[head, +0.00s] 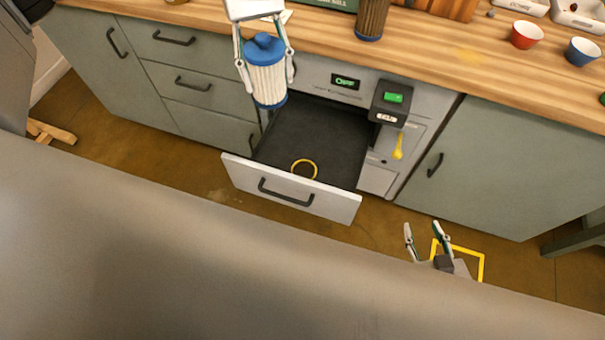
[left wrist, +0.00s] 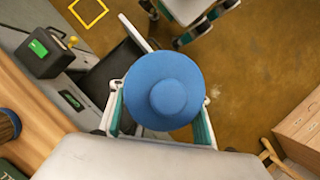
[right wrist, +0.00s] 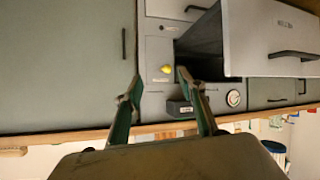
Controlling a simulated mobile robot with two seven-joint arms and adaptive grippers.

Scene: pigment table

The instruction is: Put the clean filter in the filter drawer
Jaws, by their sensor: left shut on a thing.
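The clean filter (head: 267,80) is a white pleated cylinder with blue end caps. My left gripper (head: 265,70) is shut on it, one finger on each side, and holds it upright above the drawer's back left. The left wrist view shows its blue cap (left wrist: 164,90) between the fingers. The filter drawer (head: 292,188) is pulled open, with a dark interior and a yellow ring (head: 304,169) on its floor near the front. My right gripper (head: 423,228) is open and empty, low at the right of the drawer; its spread fingers show in the right wrist view (right wrist: 158,85).
A brown filter with a blue base (head: 372,20) stands on the wooden counter (head: 455,60). Right of the drawer are a black box with a green light (head: 392,97) and a yellow handle (head: 398,147). Red (head: 525,35) and blue (head: 582,51) bowls sit at the counter's right.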

